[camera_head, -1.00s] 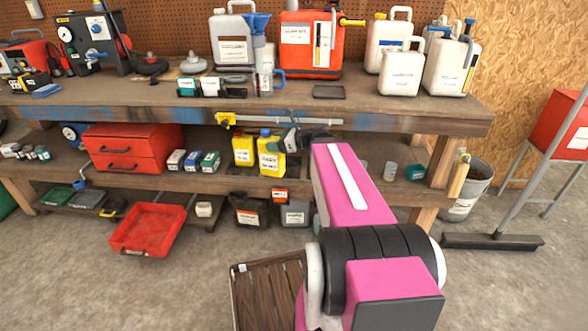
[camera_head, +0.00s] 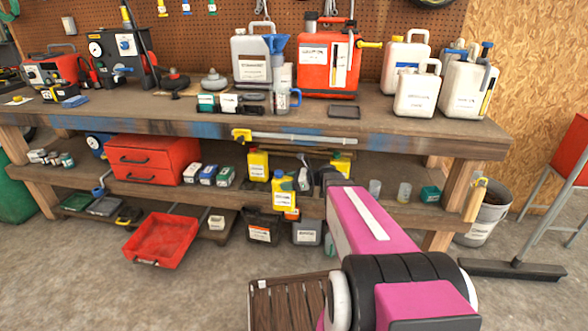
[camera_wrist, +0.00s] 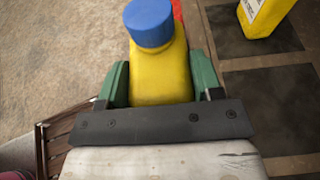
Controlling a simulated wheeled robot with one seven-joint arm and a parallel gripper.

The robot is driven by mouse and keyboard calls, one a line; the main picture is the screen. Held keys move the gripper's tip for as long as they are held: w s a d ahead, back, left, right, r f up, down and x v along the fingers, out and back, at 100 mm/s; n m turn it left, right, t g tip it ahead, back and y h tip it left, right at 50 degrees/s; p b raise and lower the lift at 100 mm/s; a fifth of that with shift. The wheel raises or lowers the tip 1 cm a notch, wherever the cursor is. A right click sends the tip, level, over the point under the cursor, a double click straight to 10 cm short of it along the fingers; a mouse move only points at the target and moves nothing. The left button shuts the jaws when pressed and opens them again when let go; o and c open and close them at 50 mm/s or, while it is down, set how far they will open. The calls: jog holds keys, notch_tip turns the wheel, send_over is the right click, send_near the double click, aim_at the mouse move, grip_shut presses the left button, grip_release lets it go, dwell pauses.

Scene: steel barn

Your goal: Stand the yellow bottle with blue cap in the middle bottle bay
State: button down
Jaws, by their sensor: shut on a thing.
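The yellow bottle with blue cap (camera_head: 284,190) is held upright in front of the lower shelf's edge. In the wrist view it shows large (camera_wrist: 158,70), between the green fingers of my gripper (camera_wrist: 158,84), which is shut on it. Another yellow bottle (camera_head: 258,166) stands on the lower shelf, behind and left of it, and shows at top right in the wrist view (camera_wrist: 263,14). A third yellow bottle (camera_head: 342,162) is partly hidden behind my gripper. Dark square patches (camera_wrist: 268,105) on the shelf, possibly the bottle bays, lie right of the held bottle in the wrist view.
The bench top (camera_head: 200,123) overhangs the lower shelf, with a bar clamp (camera_head: 295,137) along its edge. Dark containers (camera_head: 262,228) stand below the held bottle. A red drawer unit (camera_head: 152,160) and small boxes are to the left; jars (camera_head: 404,191) are to the right.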

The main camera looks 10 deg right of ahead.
jog(key=w+d, duration=0.4)
jog(key=w, duration=0.9)
jog(key=shift+w+d+f, duration=0.2)
jog(key=shift+w+f, duration=0.05)
jog(key=shift+w, duration=0.1)
jog(key=shift+c, duration=1.4)
grip_release()
jog(key=shift+f, duration=0.2)
jog(key=shift+r, duration=0.1)
jog(key=v, duration=0.7)
jog(key=shift+d+r, duration=0.15)
jog(key=shift+d, duration=0.1)
